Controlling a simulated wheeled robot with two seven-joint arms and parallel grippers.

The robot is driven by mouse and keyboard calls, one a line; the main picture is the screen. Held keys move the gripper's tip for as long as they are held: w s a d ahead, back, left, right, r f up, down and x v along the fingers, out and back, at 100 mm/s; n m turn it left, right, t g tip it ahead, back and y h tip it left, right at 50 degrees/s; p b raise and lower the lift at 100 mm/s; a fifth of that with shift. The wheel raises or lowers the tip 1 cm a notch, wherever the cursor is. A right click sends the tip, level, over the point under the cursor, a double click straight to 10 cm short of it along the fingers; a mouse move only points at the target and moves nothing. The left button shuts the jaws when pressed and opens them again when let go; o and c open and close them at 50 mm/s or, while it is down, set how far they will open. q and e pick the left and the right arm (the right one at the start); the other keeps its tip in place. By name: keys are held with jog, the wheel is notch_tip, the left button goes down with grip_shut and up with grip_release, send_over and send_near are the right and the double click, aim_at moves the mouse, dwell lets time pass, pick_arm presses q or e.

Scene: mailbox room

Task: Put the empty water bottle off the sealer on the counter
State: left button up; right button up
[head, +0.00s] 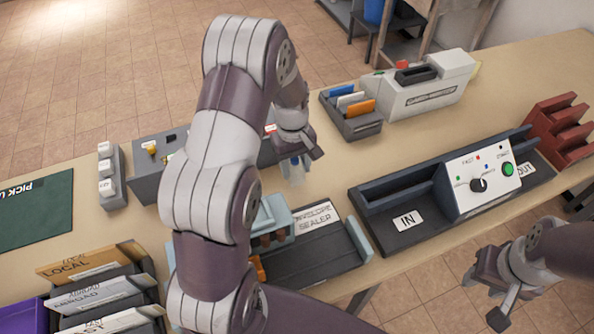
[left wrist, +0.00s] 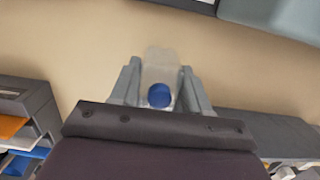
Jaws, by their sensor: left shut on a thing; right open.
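The clear water bottle (left wrist: 158,68) with a blue cap is between the fingers of my left gripper (left wrist: 157,88) in the left wrist view. My left gripper (head: 293,157) is shut on it, and in the head view the bottle (head: 294,174) shows faintly below the fingers. It is over bare counter (head: 330,180), behind the envelope sealer (head: 317,260); I cannot tell whether it touches the counter. My left arm hides part of the sealer. My right gripper (head: 484,300) is open and empty at the lower right, beyond the counter's front edge.
A grey machine with IN and OUT labels (head: 410,215) stands right of the sealer. Behind it are a small tray of coloured cards (head: 352,125) and a white machine (head: 425,95). Letter trays (head: 95,285) stand at the lower left, a red rack (head: 562,130) at the far right.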

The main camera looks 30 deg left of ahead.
aim_at(296, 175)
pick_arm(q)
jog(key=shift+f, duration=1.75)
jog(key=shift+f, duration=0.1)
jog(key=o, duration=1)
jog(key=shift+d, duration=0.1)
jog(key=shift+o, duration=0.2)
jog(key=r, duration=0.8)
jog(key=r+b, duration=0.1)
jog(key=r, duration=0.3)
jog(key=shift+w+a, duration=0.2)
jog(key=shift+a, duration=0.1)
jog(key=s+d+m+t, duration=0.1)
jog(key=s+d+m, duration=0.3)
jog(key=s+m, duration=0.1)
jog(key=s+d+m+t+y, duration=0.1)
jog(key=s+d+m, duration=0.3)
jog(key=s, duration=0.4)
jog(key=shift+s+f+m, duration=0.15)
jog(key=shift+s+m, duration=0.05)
jog(key=shift+m, duration=0.4)
